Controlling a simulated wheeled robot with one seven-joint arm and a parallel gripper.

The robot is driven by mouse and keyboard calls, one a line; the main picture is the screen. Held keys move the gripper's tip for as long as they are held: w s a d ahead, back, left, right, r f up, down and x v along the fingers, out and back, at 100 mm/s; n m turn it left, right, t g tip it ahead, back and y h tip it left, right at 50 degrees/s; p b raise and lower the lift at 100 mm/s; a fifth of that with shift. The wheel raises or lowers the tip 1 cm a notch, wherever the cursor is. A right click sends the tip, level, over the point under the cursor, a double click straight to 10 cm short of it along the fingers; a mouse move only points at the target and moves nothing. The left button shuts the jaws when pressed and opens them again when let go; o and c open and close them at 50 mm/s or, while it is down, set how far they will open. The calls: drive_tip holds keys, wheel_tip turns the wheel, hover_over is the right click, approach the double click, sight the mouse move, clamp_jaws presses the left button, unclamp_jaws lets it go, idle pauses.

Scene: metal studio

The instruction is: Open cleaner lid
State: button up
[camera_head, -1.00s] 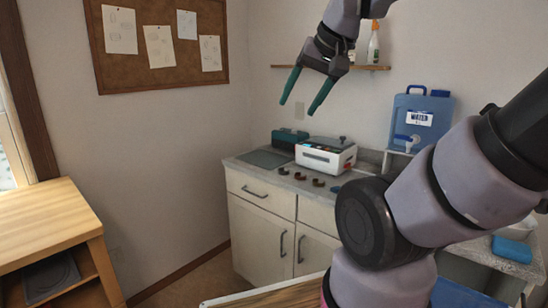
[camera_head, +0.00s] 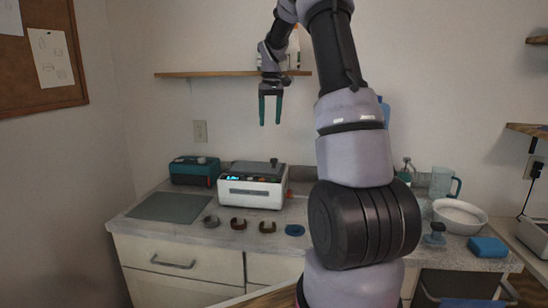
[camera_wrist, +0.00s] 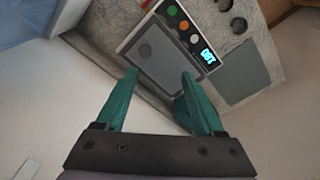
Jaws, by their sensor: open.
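The white cleaner (camera_head: 252,193) stands on the counter with its grey lid (camera_head: 250,170) lying shut on top. A dark knob (camera_head: 273,162) rises from the lid. In the wrist view the cleaner's lid (camera_wrist: 168,62) lies beyond my fingertips, beside a dark panel with coloured buttons (camera_wrist: 183,25) and a lit display (camera_wrist: 207,56). My gripper (camera_head: 270,122) is open and empty, pointing down high above the cleaner, clear of it. Its teal fingers also frame the lid in the wrist view (camera_wrist: 158,74).
A teal box (camera_head: 195,171) stands left of the cleaner. A grey mat (camera_head: 170,208) and several small dark rings (camera_head: 238,223) lie in front. A shelf (camera_head: 215,74) is on the wall behind. A white bowl (camera_head: 460,216) and a blue block (camera_head: 487,247) are at right.

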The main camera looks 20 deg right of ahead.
drive_tip(key=shift+n+g, duration=0.4)
drive_tip(key=w+d+f, duration=0.1)
drive_tip(key=f, duration=0.4)
drive_tip(key=w+d+f, duration=0.1)
drive_tip(key=f, duration=0.4)
drive_tip(key=w+d+f, duration=0.1)
drive_tip(key=f, duration=0.5)
drive_tip(key=shift+w, duration=0.2)
clamp_jaws()
idle(0.4)
